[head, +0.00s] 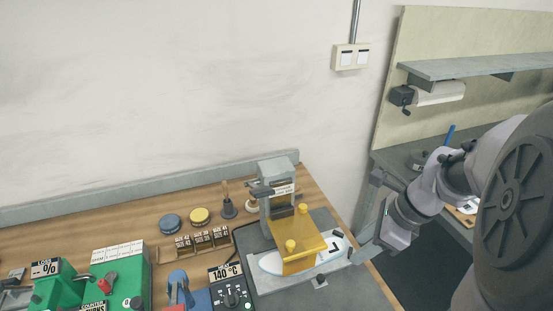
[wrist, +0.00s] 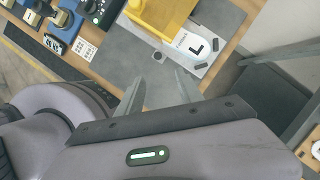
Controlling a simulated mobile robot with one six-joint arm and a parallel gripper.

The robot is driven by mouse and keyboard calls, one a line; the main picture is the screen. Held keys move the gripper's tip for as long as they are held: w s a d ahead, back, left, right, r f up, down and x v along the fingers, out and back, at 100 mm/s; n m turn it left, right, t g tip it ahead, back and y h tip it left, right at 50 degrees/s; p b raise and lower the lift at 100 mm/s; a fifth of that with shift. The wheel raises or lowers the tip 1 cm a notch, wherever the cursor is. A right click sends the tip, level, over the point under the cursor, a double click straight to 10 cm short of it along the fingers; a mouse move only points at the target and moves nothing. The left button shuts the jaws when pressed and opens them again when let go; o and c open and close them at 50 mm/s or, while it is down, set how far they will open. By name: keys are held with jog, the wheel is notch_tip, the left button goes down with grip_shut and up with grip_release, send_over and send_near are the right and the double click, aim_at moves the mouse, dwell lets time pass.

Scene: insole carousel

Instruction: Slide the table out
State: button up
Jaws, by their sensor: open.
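The stamping machine (head: 277,205) stands at the right end of the wooden bench, with a yellow block (head: 297,236) with knobs. Below the block, a white insole marked L (head: 330,252) lies over the grey plate (head: 265,282), which looks like the table. The wrist view shows the plate (wrist: 118,62), the yellow block (wrist: 160,15), the insole (wrist: 193,45) and a small dark round knob (wrist: 157,57). My gripper (head: 358,258) is open and empty, to the right of the insole. In the wrist view its fingertips (wrist: 158,82) point towards the knob, which appears just beyond them. Contact cannot be judged.
A 140 °C controller (head: 231,288), size-marked blocks (head: 201,239), two round pots, one yellow (head: 199,216), and a green machine (head: 117,275) stand left of the plate. A second bench with a shelf (head: 470,66) is at right. Dark floor lies between the benches.

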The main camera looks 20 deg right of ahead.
aim_at(322, 278)
jog(key=b+x, duration=0.2)
jog(key=x, duration=0.3)
jog(key=b+x, duration=0.3)
jog(key=x, duration=0.3)
jog(key=b+x, duration=0.3)
jog(key=x, duration=0.3)
jog(key=shift+s+a+f, duration=0.2)
jog(key=shift+s+a, duration=0.05)
jog(key=shift+s, duration=0.05)
grip_shut()
